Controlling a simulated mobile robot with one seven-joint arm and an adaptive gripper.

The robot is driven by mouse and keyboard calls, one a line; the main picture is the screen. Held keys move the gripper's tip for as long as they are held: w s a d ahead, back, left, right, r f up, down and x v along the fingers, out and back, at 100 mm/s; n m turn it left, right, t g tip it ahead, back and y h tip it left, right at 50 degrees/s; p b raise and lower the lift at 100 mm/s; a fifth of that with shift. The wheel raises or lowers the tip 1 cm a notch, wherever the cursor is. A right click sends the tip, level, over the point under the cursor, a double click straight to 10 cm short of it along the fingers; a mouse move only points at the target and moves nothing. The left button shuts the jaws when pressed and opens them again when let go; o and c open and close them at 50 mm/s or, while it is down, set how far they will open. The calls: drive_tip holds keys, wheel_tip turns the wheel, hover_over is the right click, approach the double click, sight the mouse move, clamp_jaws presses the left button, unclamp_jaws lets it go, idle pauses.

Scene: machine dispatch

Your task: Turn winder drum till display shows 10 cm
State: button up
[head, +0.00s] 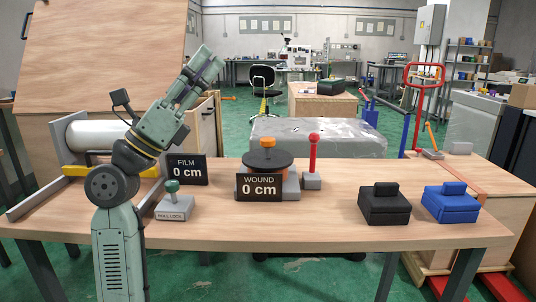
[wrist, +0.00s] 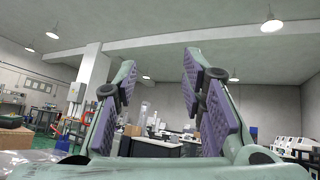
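The winder drum (head: 267,160) is a dark round disc with an orange knob (head: 268,142) on top, on a grey base on the bench. In front of it a display (head: 260,187) reads "WOUND 0 cm". A second display (head: 188,171) reads "FILM 0 cm". A white film roll (head: 96,135) lies in a frame at the left, partly behind my arm. My gripper (head: 213,57) is raised above the bench, left of the drum and pointing up, apart from everything. In the wrist view its two padded fingers (wrist: 160,100) are spread with nothing between them.
A roll lock block (head: 174,206) with a green knob stands in front of the film display. A red-knobbed lever (head: 313,160) stands right of the drum. Black (head: 385,207) and blue (head: 450,205) boxes sit at the right. The bench front is clear.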

sight(262, 140)
drive_tip(key=shift+o, duration=1.2)
drive_tip(key=w+d+f+y, duration=0.1)
drive_tip(key=w+f+y, duration=0.2)
drive_tip(key=w+f, duration=0.3)
drive_tip(key=w+d+f+g+y+b, duration=0.1)
drive_tip(key=w+d+f+y, duration=0.1)
drive_tip(key=w+f, duration=0.4)
drive_tip(key=shift+w+y, duration=0.25)
drive_tip(key=shift+y, duration=0.35)
drive_tip(key=shift+o, duration=0.4)
drive_tip(key=w+f+g+y+b, duration=0.1)
drive_tip(key=w+f+y, duration=0.2)
drive_tip(key=w+f, duration=0.2)
wheel_tip(262, 140, down, 4)
drive_tip(key=shift+w+a+r+g+y, duration=0.2)
drive_tip(key=shift+a+g+y, duration=0.1)
drive_tip(key=shift+a+g, duration=0.1)
drive_tip(key=p+x, duration=0.2)
drive_tip(key=x, duration=0.8)
drive_tip(key=shift+w+d+f, duration=0.15)
drive_tip(key=shift+w+d, duration=0.1)
drive_tip(key=shift+w, duration=0.1)
clamp_jaws()
